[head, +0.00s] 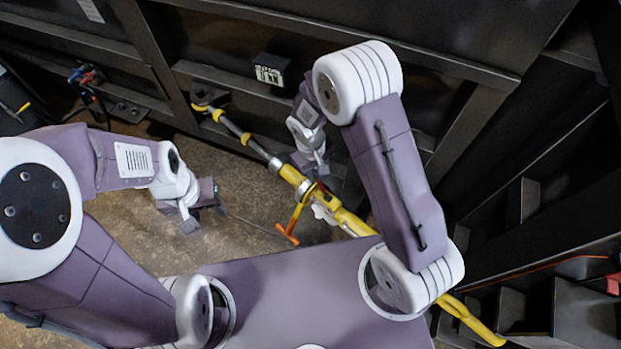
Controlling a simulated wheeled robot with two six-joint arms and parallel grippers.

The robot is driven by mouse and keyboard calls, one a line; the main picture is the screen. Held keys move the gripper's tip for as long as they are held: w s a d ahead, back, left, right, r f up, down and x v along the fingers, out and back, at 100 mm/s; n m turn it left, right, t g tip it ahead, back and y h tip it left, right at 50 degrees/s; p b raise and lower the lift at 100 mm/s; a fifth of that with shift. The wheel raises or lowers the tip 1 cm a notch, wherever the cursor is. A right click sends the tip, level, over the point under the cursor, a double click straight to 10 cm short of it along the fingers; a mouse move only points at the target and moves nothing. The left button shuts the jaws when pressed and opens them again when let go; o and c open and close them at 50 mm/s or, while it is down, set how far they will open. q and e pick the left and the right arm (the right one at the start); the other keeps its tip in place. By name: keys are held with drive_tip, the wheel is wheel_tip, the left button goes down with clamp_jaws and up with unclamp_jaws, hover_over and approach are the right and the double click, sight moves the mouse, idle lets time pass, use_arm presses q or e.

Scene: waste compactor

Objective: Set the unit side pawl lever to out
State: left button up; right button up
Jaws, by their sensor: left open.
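A long yellow and grey ratchet turnbuckle (345,217) runs diagonally from the dark wall at upper left to the lower right. A metal collar (306,191) sits at its middle, and an orange T-shaped handle (289,228) hangs beside it. I cannot make out which part is the unit side pawl lever or its position. My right gripper (318,168) is right over the collar; its fingers are small and partly hidden, so contact is unclear. My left gripper (205,212) is open and empty, left of the turnbuckle, above the brown floor.
A dark steel frame wall (400,90) lies behind the turnbuckle. A small labelled box (269,70) is fixed on it. Red and blue fittings (85,76) are at upper left. Dark beams and shelves crowd the right side. The brown floor (130,235) around my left gripper is mostly clear.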

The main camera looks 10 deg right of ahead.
sight(320, 182)
drive_tip(key=f, duration=0.3)
drive_tip(key=f+b, duration=0.1)
drive_tip(key=f, duration=0.2)
drive_tip(key=d+f, duration=0.1)
drive_tip(key=f, duration=0.1)
drive_tip(key=shift+w+d+f, duration=0.1)
drive_tip(key=shift+w+f, duration=0.1)
drive_tip(key=shift+f, duration=0.2)
use_arm(q)
drive_tip(key=shift+f, duration=0.65)
use_arm(e)
clamp_jaws()
idle(0.3)
